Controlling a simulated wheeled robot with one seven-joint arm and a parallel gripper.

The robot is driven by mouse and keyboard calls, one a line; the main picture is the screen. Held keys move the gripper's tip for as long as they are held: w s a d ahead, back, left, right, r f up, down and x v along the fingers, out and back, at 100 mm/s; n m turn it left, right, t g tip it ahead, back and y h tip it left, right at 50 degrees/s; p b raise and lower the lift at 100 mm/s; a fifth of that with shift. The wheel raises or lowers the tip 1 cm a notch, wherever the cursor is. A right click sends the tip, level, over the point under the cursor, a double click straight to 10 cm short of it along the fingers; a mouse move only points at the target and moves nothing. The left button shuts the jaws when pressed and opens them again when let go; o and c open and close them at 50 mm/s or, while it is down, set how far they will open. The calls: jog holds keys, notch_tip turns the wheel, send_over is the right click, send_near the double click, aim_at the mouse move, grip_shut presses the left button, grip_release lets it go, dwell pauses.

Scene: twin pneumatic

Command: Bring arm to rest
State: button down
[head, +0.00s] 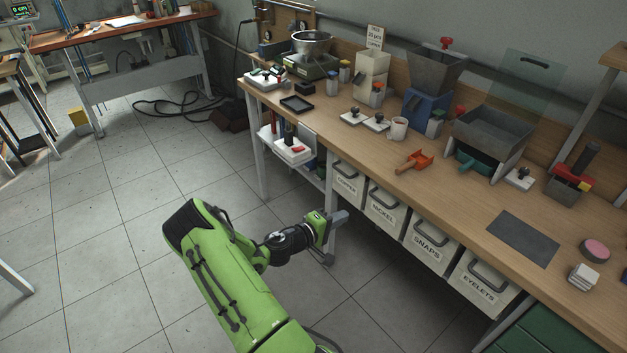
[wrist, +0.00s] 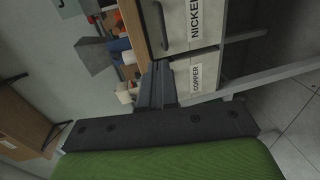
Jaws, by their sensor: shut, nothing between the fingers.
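My green arm reaches up from the bottom of the head view over the tiled floor. My gripper (head: 336,240) is at its end, in front of the left part of the wooden workbench and below the tabletop level. It is shut and empty. In the wrist view, my gripper (wrist: 158,85) shows as closed dark fingers, with the copper and nickel drawers beyond. The fingers cover part of the scene behind them; I cannot tell the exact gap to the drawers.
Labelled bins sit below, such as the snaps bin (head: 432,243). Open floor (head: 110,240) lies left of my arm. Another bench (head: 120,33) stands at the back left.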

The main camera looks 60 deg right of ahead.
dwell(0.3)
jog(key=w+a+r+m+t+y+p, duration=0.1)
jog(key=w+a+r+t+y+p, duration=0.15)
jog(key=w+a+r+y, duration=0.5)
jog(key=w+a+r+m+t+y+p, duration=0.3)
jog(key=a+r, duration=0.5)
jog(key=a, duration=0.6)
jog(key=s+a+r+n+t+y, duration=0.1)
jog(key=s+a+r+n+t, duration=0.1)
jog(key=a, duration=0.5)
jog(key=s+a+r+n+t+y+p, duration=0.1)
jog(key=s+a+r+n+t+y, duration=0.1)
jog(key=a+r, duration=0.5)
jog(key=s+a+r+n+t+y, duration=0.1)
jog(key=s+a+r+n, duration=0.3)
jog(key=a, duration=0.4)
jog(key=shift+s+a+r+n+t, duration=0.15)
jog(key=shift+s+r+n+t, duration=0.15)
jog(key=shift+s+r+t, duration=0.55)
jog(key=shift+s+f+g, duration=0.15)
jog(key=shift+s+g, duration=0.05)
jog(key=shift+g, duration=0.1)
